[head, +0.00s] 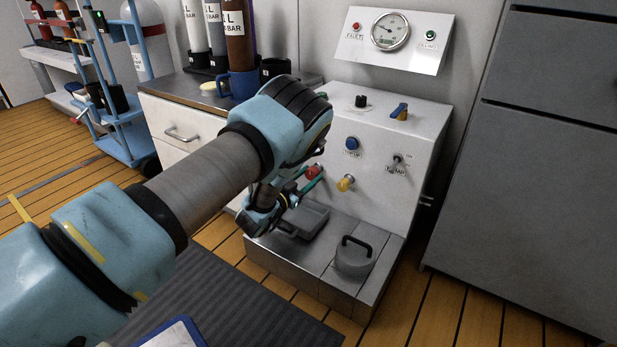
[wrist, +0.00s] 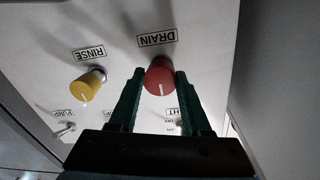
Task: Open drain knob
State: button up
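The red drain knob (wrist: 161,77) sits under the DRAIN label in the wrist view, its white pointer line facing the camera. My gripper (wrist: 161,73) has its two green fingers on either side of the knob. They look open, with narrow gaps beside the knob's front; contact near the tips cannot be made out. In the head view the red knob (head: 314,172) shows low on the white panel (head: 415,135), beside my gripper (head: 312,180). My arm hides part of the panel's left side.
The yellow rinse knob (wrist: 88,85) is close beside the drain knob. A metal ledge with a handled lid (head: 354,258) juts out below.

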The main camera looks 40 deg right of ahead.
grip_shut()
jog(key=shift+w+a+r+n+p, duration=0.1)
jog(key=shift+w+n+p, duration=0.05)
jog(key=shift+n+p, duration=0.2)
